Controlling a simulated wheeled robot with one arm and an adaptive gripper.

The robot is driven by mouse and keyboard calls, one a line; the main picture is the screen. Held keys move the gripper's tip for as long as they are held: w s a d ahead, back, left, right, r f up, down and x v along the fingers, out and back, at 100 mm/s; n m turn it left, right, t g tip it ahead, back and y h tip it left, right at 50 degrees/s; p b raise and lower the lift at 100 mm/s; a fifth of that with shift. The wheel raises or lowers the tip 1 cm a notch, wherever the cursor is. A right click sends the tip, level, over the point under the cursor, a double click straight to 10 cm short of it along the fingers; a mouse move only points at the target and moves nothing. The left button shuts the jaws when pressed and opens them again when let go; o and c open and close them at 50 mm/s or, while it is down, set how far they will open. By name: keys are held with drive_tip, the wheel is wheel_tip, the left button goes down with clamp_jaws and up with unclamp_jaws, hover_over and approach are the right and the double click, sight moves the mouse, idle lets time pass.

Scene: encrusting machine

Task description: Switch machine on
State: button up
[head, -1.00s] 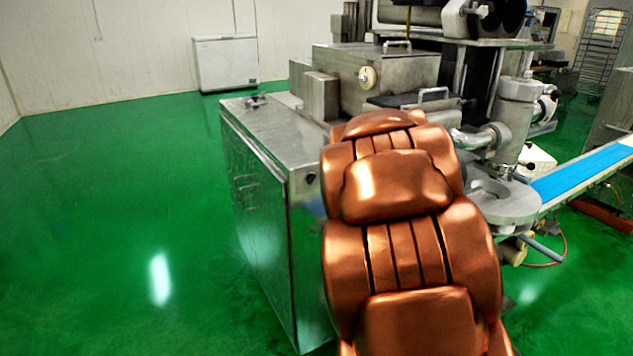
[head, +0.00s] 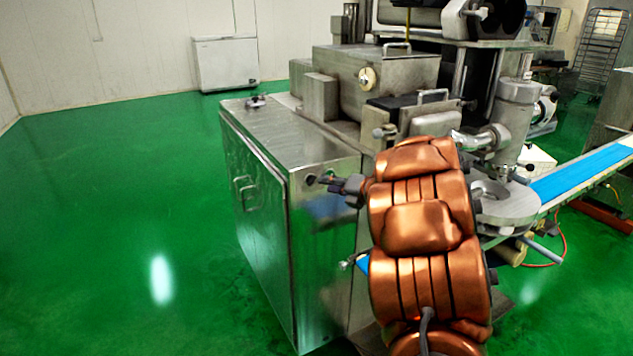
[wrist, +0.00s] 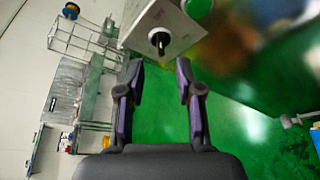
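The encrusting machine (head: 330,245) is a steel cabinet with metal units on top. A small dark knob (head: 311,180) sits near the top corner of its front face. In the wrist view, a black rotary switch (wrist: 159,42) shows on a pale steel panel (wrist: 178,22), with a green round button (wrist: 198,7) beside it, partly cut off. My gripper (head: 328,184) is beside the front face, its tips close to the dark knob. In the wrist view, my gripper (wrist: 159,70) is open and empty, its fingers apart, with the black switch ahead between them; contact is not visible.
A blue conveyor belt (head: 590,170) extends to the right of the machine. A white chest freezer (head: 226,63) stands at the back wall. The green floor on the left is clear. A wire rack (wrist: 85,38) shows at the left in the wrist view.

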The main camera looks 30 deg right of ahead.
sight(314, 182)
drive_tip(key=shift+p+x, duration=0.8)
drive_tip(key=shift+x, duration=2.1)
drive_tip(key=shift+f, duration=0.1)
drive_tip(key=shift+c, duration=0.3)
clamp_jaws()
